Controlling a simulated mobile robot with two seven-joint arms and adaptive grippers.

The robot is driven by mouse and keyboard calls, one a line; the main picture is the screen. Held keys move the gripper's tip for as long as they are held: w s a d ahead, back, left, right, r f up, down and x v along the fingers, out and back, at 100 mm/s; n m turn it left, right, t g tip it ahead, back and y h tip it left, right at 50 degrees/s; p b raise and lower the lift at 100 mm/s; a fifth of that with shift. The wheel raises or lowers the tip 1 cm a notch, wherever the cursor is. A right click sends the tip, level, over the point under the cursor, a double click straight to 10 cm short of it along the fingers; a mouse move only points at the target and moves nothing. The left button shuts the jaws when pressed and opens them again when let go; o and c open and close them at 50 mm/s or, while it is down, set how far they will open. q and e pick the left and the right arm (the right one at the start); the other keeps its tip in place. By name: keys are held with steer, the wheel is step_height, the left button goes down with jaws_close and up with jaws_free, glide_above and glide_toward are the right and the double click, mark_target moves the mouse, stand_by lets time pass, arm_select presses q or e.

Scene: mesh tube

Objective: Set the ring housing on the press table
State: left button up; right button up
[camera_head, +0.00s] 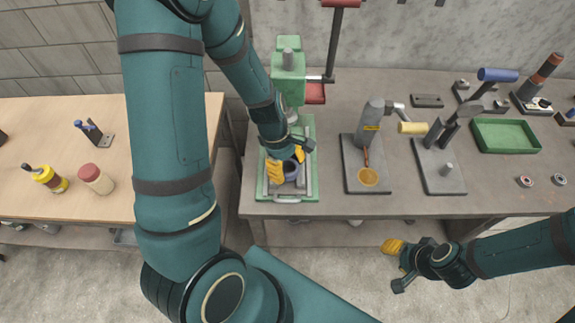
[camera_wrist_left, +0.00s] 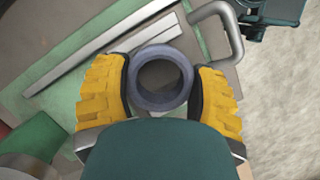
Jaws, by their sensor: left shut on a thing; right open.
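The ring housing (camera_wrist_left: 160,97) is a dark blue-grey ring in the left wrist view, between the two yellow finger pads. My left gripper (camera_head: 285,171) is shut on it; in the left wrist view the left gripper (camera_wrist_left: 160,90) has a pad against each side of the ring. In the head view the ring housing (camera_head: 291,169) shows partly between the fingers, over the press table. The press table (camera_head: 300,186) is the flat plate with a handle at the foot of the green press (camera_head: 288,72). I cannot tell whether the ring touches it. My right gripper (camera_head: 399,264) is open and empty, in front of the bench.
The grey bench (camera_head: 330,207) carries a grey tool stand (camera_head: 368,150), a second stand with a blue-handled lever (camera_head: 440,165), and a green tray (camera_head: 505,137). A wooden table (camera_head: 60,140) with two bottles stands at left. Floor is free in front of the bench.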

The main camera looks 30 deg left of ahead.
stand_by(0.3)
arm_select(q)
steer(key=o, duration=1.4)
steer(key=v, duration=1.2)
